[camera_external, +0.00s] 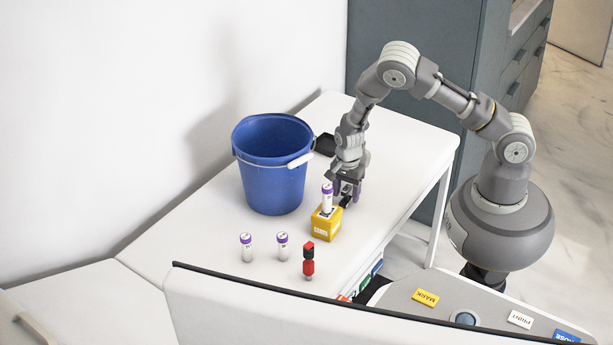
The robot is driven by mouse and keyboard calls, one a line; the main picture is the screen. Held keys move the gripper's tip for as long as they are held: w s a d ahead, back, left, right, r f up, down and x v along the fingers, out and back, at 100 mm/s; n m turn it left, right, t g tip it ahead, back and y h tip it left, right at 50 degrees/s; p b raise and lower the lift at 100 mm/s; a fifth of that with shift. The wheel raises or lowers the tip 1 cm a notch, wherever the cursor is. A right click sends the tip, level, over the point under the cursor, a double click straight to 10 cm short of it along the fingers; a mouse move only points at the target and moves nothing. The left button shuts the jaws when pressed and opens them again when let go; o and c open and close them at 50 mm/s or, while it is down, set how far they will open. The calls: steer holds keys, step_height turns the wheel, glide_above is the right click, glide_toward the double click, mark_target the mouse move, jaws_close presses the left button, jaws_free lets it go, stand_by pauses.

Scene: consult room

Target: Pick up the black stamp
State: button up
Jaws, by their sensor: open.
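My gripper (347,190) points down over the white table, open, just behind and to the right of a yellow block (327,225). A small black thing shows low beside its fingers, partly hidden; I cannot tell if it is the stamp or part of the gripper. A small upright red object with a black top (308,248) stands apart at the front of the table and looks stamp-like. A flat black item (325,144) lies behind the gripper, beside the bucket. Which one is the black stamp is not clear.
A blue bucket (271,180) stands left of my gripper. A purple-capped tube (327,200) stands upright in the yellow block. Two more tubes (246,247) (282,246) stand at the front left. The table's right side (405,150) is clear.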

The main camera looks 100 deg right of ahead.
steer(key=shift+f, duration=0.65)
steer(key=shift+r, duration=0.1)
jaws_close()
